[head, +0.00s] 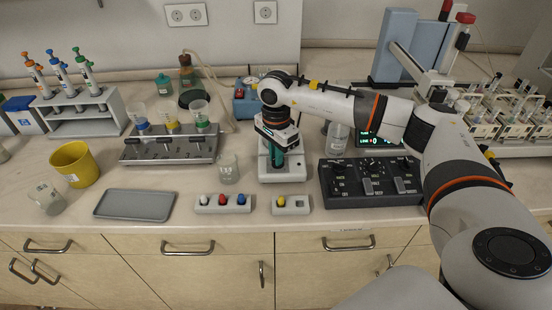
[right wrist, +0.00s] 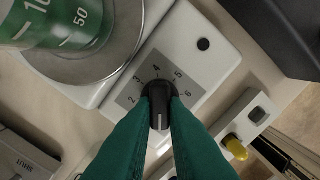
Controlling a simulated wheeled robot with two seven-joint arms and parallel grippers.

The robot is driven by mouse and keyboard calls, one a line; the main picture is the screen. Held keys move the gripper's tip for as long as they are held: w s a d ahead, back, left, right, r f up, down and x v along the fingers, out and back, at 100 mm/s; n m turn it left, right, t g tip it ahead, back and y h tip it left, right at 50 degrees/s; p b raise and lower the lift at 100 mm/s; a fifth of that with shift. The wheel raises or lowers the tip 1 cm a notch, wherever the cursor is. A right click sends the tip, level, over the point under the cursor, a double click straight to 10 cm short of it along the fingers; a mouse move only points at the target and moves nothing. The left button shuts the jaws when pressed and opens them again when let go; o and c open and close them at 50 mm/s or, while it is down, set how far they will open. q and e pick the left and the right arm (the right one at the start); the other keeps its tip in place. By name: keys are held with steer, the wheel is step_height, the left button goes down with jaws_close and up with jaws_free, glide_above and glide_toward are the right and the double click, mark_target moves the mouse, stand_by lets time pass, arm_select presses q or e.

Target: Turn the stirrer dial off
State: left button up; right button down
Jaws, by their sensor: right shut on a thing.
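The stirrer (head: 284,175) is a white box on the bench, below the wrist of my right arm in the head view. Its black dial (right wrist: 159,105) shows in the right wrist view on a grey scale with numbers around it. A short light line marks the dial; the setting it points to is hard to tell. My right gripper (right wrist: 158,110) has its two green fingers closed on the dial, one on each side. The gripper also shows in the head view (head: 281,158), where it hides the dial. My left gripper is not in view.
A green-marked glass vessel (right wrist: 55,22) stands on the stirrer's round plate. A dark control box (head: 370,184) is to the right. Small switch blocks (head: 222,210) (head: 291,210) lie in front. A beaker (head: 229,169) stands to the left, with a grey tray (head: 134,205) farther left.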

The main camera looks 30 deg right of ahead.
steer(key=shift+n+b, duration=0.3)
steer(key=shift+n, duration=0.3)
steer(key=shift+r, duration=0.15)
steer(key=c, duration=1.4)
jaws_free()
steer(key=shift+c, duration=0.2)
step_height(320, 180, up, 12)
steer(key=b, duration=0.2)
